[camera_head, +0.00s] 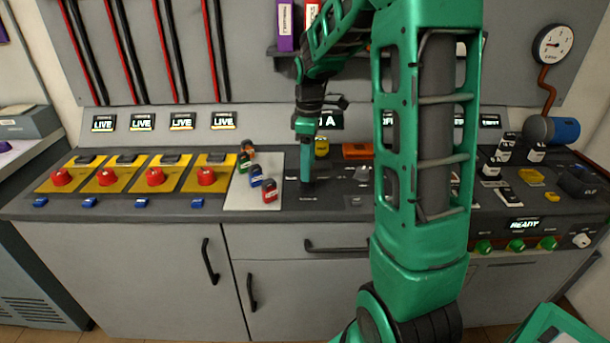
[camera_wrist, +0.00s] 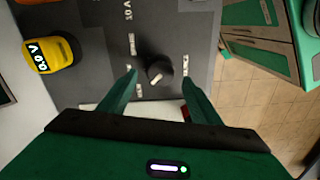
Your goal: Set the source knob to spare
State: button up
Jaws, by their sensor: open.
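The source knob is a small dark round knob (camera_wrist: 159,70) with a pale pointer mark, set in the dark bench top. Small white labels (camera_wrist: 132,44) stand around it, too small to read. My gripper (camera_wrist: 159,80) is open, its two green fingers on either side of the knob; I cannot tell whether they touch it. In the head view my gripper (camera_head: 307,182) points straight down at the bench, right of the pale mat, and hides the knob.
A yellow meter reading 0.0 V (camera_wrist: 50,53) stands nearby. A pale mat (camera_head: 240,200) with several coloured padlocks (camera_head: 270,196) lies to the left. Yellow panels with red knobs (camera_head: 155,177) are farther left. My arm covers part of the bench on the right.

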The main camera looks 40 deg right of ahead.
jog(key=shift+f, duration=1.9)
jog(key=shift+c, duration=0.6)
jog(key=c, duration=0.9)
